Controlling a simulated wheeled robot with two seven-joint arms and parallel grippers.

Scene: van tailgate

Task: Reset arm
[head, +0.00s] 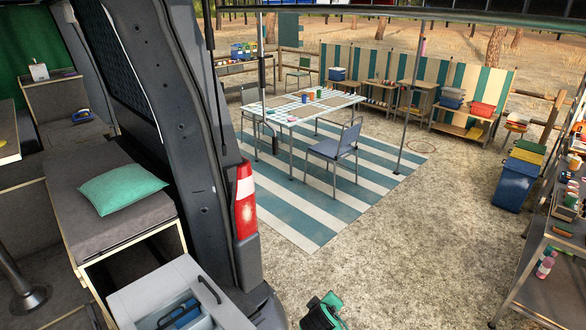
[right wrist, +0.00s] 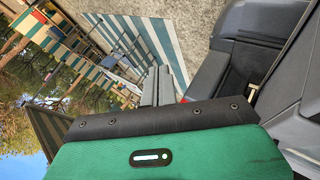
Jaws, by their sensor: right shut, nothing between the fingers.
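My right gripper (right wrist: 158,72) shows in the right wrist view, with its two grey fingers together and nothing between them. Its green and black housing fills the lower part of that view. In the head view a green and black part of my right arm (head: 322,312) shows at the bottom edge, just right of the van's rear corner, over the gravel. Its fingers cannot be made out there. My left gripper is not in the head view.
The van's rear pillar with its red and white tail light (head: 245,200) stands close left of my right arm. An open drawer unit (head: 165,290) is at lower left, below a teal pillow (head: 122,188). A shelf (head: 545,270) stands at right. Gravel between is clear.

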